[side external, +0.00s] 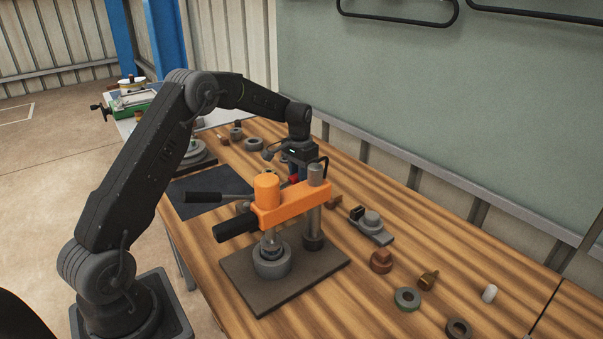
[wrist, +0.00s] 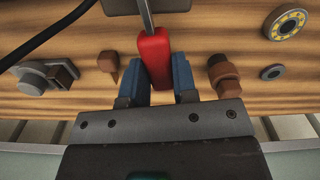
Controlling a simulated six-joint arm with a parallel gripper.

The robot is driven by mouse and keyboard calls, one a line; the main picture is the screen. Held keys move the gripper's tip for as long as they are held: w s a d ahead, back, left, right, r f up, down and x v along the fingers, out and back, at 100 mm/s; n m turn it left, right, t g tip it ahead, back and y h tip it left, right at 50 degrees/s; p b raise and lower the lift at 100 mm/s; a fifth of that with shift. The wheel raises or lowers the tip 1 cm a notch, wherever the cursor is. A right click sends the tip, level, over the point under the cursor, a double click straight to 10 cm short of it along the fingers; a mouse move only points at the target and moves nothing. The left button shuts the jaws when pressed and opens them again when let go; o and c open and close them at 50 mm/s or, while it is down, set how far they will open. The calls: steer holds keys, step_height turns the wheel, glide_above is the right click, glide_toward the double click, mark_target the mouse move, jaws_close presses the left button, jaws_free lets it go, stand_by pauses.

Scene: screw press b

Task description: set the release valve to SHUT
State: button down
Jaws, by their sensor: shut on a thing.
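The screw press has an orange body (side external: 285,204) on a dark base plate (side external: 245,277), with a grey post at its right. A small red handle (side external: 293,180) shows behind the orange body. In the wrist view, the red handle (wrist: 153,57) is on a thin grey rod that runs up out of the picture. My gripper (wrist: 156,75) is shut on the red handle, with a blue finger on each side. In the side view, my gripper (side external: 297,172) is behind the press, partly hidden by it. No SHUT mark is readable in either view.
A grey block with a knob (side external: 371,225), a brown part (side external: 381,262) and several rings lie on the wooden table right of the press. A dark mat (side external: 195,204) lies at its left. The press's black handles stick out to the left. A wall stands behind the table.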

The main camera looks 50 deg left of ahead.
steer(key=a+n, duration=0.1)
steer(key=n, duration=0.1)
steer(key=s+a+n, duration=0.1)
steer(key=n, duration=0.1)
steer(key=shift+a, duration=0.3)
steer(key=n, duration=0.1)
steer(key=s+a+n, duration=0.1)
steer(key=n, duration=0.1)
steer(key=a+n, duration=0.1)
steer(key=n, duration=0.1)
steer(key=shift+s+a, duration=0.1)
steer(key=shift+s, duration=0.3)
steer(key=s+n, duration=0.1)
steer(key=s+a+n, duration=0.1)
steer(key=n, duration=0.1)
steer(key=shift+s+a+n, duration=0.1)
steer(key=shift+s+n, duration=0.5)
steer(key=shift+n, duration=0.5)
steer(key=shift+s+a+n, duration=0.1)
steer(key=shift+s+n, duration=0.45)
steer(key=shift+n, duration=0.55)
steer(key=c, duration=0.9)
jaws_free()
step_height(320, 180, up, 14)
